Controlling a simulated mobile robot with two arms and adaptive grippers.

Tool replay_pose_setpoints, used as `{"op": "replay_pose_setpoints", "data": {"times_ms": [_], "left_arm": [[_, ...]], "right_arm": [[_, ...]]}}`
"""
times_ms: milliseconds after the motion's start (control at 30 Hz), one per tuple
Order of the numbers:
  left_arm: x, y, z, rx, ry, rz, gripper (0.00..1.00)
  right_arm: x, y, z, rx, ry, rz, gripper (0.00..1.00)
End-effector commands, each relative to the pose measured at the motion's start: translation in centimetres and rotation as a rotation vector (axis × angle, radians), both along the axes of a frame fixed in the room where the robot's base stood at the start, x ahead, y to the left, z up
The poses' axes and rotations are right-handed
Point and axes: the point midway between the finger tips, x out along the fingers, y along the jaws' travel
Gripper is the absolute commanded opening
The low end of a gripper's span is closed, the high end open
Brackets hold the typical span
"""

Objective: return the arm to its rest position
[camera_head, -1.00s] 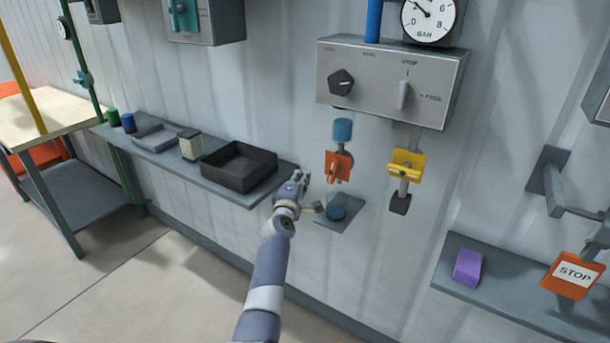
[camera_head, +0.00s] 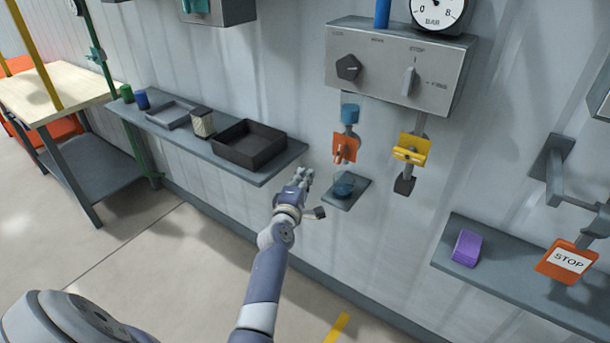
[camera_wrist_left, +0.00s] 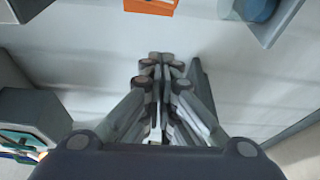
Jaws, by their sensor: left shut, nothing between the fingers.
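My left arm reaches up from the bottom of the head view. My right gripper is not in view.
A wall shelf (camera_head: 262,180) at left carries a black tray (camera_head: 247,160), a grey tray and small containers. The control box (camera_head: 395,95) hangs above, with orange (camera_head: 346,147) and yellow (camera_head: 411,150) tags below. A right shelf (camera_head: 490,285) holds a purple block (camera_head: 466,248). Floor at lower left is clear.

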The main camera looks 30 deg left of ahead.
Motion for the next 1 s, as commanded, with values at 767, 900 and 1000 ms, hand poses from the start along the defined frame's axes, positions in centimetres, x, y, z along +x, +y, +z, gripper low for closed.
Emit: {"op": "replay_pose_setpoints", "data": {"times_ms": [767, 900, 1000], "left_arm": [[-7.2, -9.4, -26.7, 0.426, 0.539, -0.303, 0.00], [-12.9, -12.2, -35.5, 0.585, 0.710, -0.454, 0.00], [-17.7, -13.8, -41.2, 0.697, 0.821, -0.572, 0.00]], "right_arm": [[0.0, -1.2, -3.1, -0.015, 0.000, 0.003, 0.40], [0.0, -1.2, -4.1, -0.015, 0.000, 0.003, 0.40], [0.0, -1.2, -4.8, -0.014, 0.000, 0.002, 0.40]]}}
